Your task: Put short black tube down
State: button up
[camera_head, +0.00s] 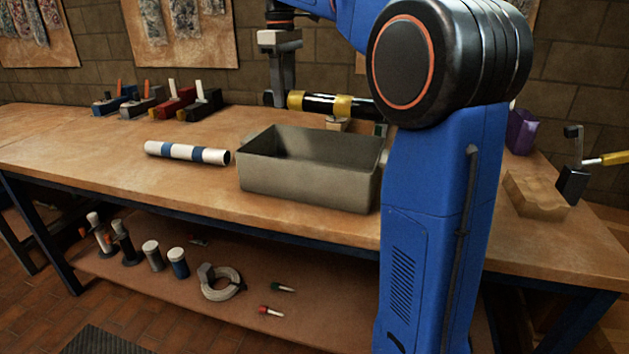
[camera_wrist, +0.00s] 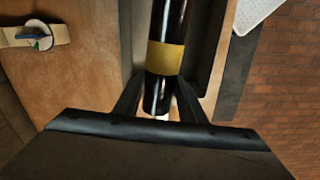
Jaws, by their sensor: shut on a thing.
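The short black tube (camera_head: 330,105) has yellow bands and lies level in the air, above and behind the grey bin as the head view shows it. My gripper (camera_head: 275,99) is shut on the tube near its left end. In the wrist view the tube (camera_wrist: 166,60) runs up between the two dark fingers of my gripper (camera_wrist: 158,100), with one yellow band in front of them. My blue arm hides what lies right of the tube's far end in the head view.
The open grey bin (camera_head: 308,180) stands on the wooden bench (camera_head: 95,160). A white tube with blue bands (camera_head: 187,152) lies left of it. Several small tool holders (camera_head: 165,103) stand along the back. The bench's left part is mostly clear.

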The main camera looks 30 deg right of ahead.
jog(key=shift+w+a+n, duration=0.1)
jog(key=shift+a+n, duration=0.2)
jog(key=shift+a, duration=0.5)
jog(key=shift+a+f, duration=0.2)
jog(key=shift+a, duration=0.1)
notch_tip(320, 180, down, 18)
jog(key=shift+r, duration=0.1)
jog(key=o, duration=1.2)
notch_tip(320, 180, up, 12)
